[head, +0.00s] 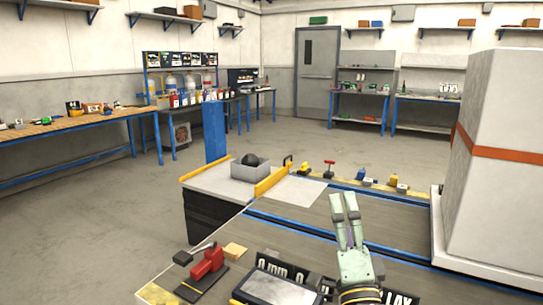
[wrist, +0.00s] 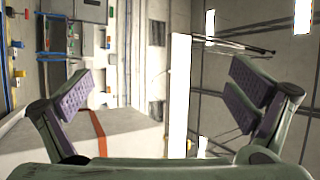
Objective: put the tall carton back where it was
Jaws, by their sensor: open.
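I cannot pick out a tall carton for certain in either view. My gripper (head: 345,200) is raised over the near workbench (head: 318,215), left of a large pale block (head: 500,150) with an orange band. In the wrist view its two fingers (wrist: 165,100) are spread wide, with nothing held between them. In the head view the fingers look close together because they are seen from the side. The pale block also shows in the wrist view (wrist: 50,140), beyond the left finger.
A grey bin (head: 250,171) with a dark round thing stands at the bench's far left. A red clamp (head: 207,264), a yellowish block (head: 235,250) and a tablet-like screen (head: 280,284) lie near the front. Small coloured fixtures (head: 362,175) line the far edge. A blue post (head: 215,132) stands behind.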

